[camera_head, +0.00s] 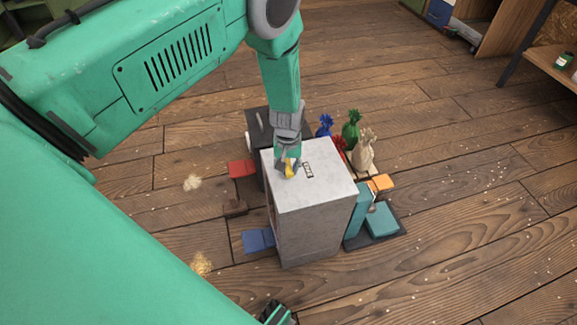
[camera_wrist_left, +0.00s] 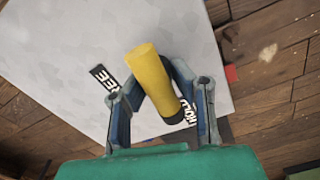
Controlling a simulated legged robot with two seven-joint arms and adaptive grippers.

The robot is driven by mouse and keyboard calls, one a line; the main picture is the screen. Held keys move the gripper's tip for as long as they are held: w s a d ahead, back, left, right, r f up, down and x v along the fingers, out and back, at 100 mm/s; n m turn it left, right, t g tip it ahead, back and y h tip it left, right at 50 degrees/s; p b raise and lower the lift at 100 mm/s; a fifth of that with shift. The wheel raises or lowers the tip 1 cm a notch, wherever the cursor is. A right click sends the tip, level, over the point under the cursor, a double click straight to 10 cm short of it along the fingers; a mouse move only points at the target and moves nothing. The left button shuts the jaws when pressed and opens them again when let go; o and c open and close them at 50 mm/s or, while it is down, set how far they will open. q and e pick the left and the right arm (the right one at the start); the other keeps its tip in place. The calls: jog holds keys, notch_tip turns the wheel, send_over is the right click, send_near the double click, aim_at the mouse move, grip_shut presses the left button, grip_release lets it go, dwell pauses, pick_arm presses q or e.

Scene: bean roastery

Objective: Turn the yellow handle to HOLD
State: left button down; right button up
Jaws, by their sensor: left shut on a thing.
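The yellow handle (camera_head: 290,172) is on the top of a grey box (camera_head: 318,185). My left gripper (camera_head: 287,165) reaches down over it and is shut on it. In the left wrist view the handle (camera_wrist_left: 151,75) is a yellow cylinder with a dark lower end, between my two fingers (camera_wrist_left: 160,100). A black label ending in "EE" (camera_wrist_left: 103,78) lies left of the handle. A partly covered label reading "HOL" (camera_wrist_left: 190,113) is beside the handle's dark end, near the right finger.
Green, blue, red and cream bags (camera_head: 352,132) stand behind the box. A teal and orange item (camera_head: 380,218) is at its right. Red (camera_head: 242,168), brown (camera_head: 235,207) and blue (camera_head: 258,240) blocks lie at its left. Wooden floor to the right is mostly clear.

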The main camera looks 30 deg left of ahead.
pick_arm(q)
jog(key=shift+s+d+f+n, duration=0.2)
jog(key=shift+s+n, duration=0.15)
jog(key=shift+n, duration=0.25)
jog(key=c, duration=1.3)
grip_release()
jog(key=shift+a, duration=0.1)
jog(key=shift+w+r, duration=0.1)
jog(key=shift+w, duration=0.05)
jog(key=shift+w+r, duration=0.1)
jog(key=shift+r, duration=0.2)
notch_tip(320, 180, up, 11)
jog(key=shift+r, duration=0.15)
